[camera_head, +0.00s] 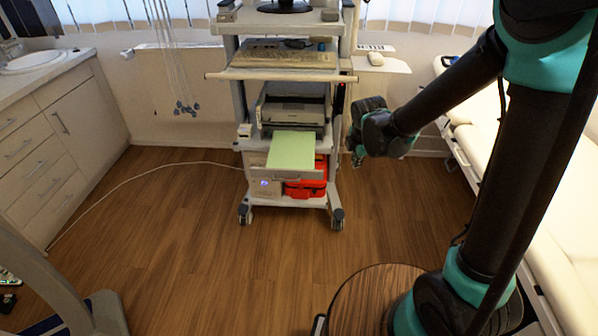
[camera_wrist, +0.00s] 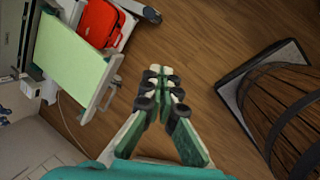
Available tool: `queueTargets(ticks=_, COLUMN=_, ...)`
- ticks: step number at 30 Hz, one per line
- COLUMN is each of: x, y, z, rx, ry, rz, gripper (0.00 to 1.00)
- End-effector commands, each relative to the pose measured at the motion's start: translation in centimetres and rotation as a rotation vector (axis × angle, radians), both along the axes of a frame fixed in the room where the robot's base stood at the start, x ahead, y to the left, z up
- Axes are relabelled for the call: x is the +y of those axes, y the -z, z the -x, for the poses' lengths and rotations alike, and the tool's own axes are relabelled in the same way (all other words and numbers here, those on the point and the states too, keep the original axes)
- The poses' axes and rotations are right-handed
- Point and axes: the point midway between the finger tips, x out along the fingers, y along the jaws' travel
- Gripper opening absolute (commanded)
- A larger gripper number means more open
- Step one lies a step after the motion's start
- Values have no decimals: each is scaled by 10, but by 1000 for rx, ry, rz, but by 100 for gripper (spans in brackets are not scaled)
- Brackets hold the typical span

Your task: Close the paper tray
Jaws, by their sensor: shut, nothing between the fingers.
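The paper tray (camera_head: 292,150) is a flat green-topped drawer under the printer on the cart. It stands pulled out toward me, with a pale front panel (camera_head: 290,174) at its near end. In the wrist view the paper tray (camera_wrist: 75,60) lies at the upper left, with its front panel and handle (camera_wrist: 103,92) facing the fingers. My gripper (camera_head: 357,157) is to the right of the tray in the head view, apart from it. In the wrist view my gripper (camera_wrist: 160,72) is shut and empty, with its tips beside the tray's front and a gap between.
The printer (camera_head: 292,107) sits above the tray, and a red case (camera_head: 305,189) is on the shelf below. A keyboard shelf (camera_head: 280,75) juts out higher up. A cream couch (camera_head: 490,150) stands at right and cabinets (camera_head: 50,130) at left. The wooden floor before the cart is clear.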

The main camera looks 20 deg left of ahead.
Motion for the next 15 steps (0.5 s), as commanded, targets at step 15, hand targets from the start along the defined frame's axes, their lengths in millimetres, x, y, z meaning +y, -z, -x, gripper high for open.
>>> queueTargets(ticks=15, x=196, y=68, z=1, rx=-93, ry=-1091, rz=383, gripper=0)
